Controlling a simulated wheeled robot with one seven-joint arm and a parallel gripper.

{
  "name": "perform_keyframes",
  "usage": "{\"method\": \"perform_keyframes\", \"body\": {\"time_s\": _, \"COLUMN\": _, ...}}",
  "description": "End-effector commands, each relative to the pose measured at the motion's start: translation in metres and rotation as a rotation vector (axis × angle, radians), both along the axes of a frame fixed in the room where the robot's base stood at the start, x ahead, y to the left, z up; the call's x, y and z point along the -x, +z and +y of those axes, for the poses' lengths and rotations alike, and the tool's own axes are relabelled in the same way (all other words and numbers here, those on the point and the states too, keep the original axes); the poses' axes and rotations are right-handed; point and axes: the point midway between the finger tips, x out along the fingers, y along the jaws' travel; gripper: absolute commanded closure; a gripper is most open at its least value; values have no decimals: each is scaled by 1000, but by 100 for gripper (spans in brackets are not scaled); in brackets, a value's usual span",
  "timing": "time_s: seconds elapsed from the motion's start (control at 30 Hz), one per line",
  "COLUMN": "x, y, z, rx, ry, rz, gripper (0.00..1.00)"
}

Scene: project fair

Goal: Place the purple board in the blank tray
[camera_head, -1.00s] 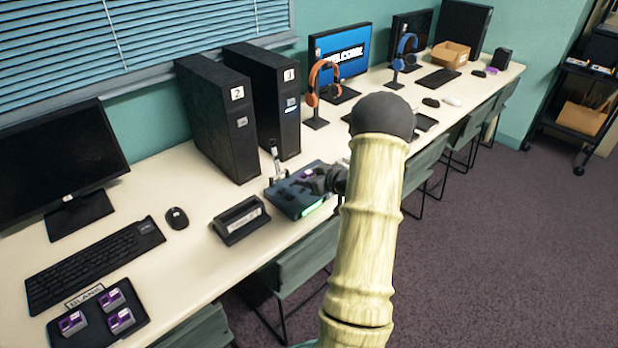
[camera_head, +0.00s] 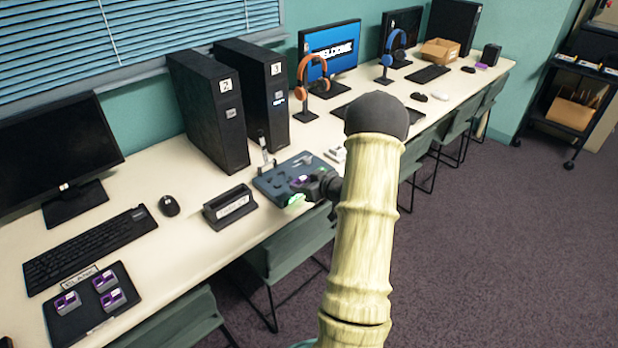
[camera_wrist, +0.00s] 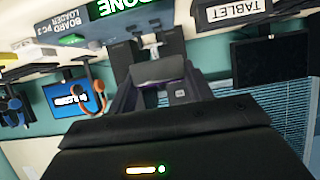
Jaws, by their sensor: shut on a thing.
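My gripper (camera_head: 306,184) is shut on a small grey board with purple edges, the purple board (camera_head: 300,181). It is held at the front right of the board loader (camera_head: 268,188); the gripper hides part of both, and I cannot tell the gap between them. In the wrist view the board (camera_wrist: 160,70) sits between the two dark fingers, near a green DONE sign. The blank tray (camera_head: 72,327) is a flat black tray at the lower left, behind which stands a BLANK label. Three grey and purple boards rest in it, with bare tray at its front.
A mouse (camera_head: 169,206), keyboard (camera_head: 90,248) and monitor are at the left. Two black towers (camera_head: 208,110) stand behind the loader. Chairs (camera_head: 290,247) line the table's front edge.

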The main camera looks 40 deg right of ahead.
Motion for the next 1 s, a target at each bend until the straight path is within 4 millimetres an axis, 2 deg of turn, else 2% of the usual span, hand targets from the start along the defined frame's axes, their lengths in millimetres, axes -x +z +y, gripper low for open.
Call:
{"method": "perform_keyframes", "body": {"time_s": 0.23, "x": 7, "y": -26, "z": 33, "rx": -5, "ry": -5, "rz": 4, "gripper": 72}}
{"method": "perform_keyframes", "body": {"time_s": 0.37, "x": 13, "y": -47, "z": 59, "rx": -7, "ry": -9, "rz": 7, "gripper": 72}}
{"method": "perform_keyframes", "body": {"time_s": 0.47, "x": 20, "y": -69, "z": 87, "rx": -10, "ry": -14, "rz": 9, "gripper": 72}}
{"method": "perform_keyframes", "body": {"time_s": 0.7, "x": 40, "y": -135, "z": 171, "rx": -8, "ry": -31, "rz": 13, "gripper": 72}}
{"method": "perform_keyframes", "body": {"time_s": 0.9, "x": 54, "y": -181, "z": 224, "rx": -4, "ry": -55, "rz": 9, "gripper": 72}}
{"method": "perform_keyframes", "body": {"time_s": 1.0, "x": 58, "y": -196, "z": 245, "rx": -3, "ry": -60, "rz": 6, "gripper": 72}}
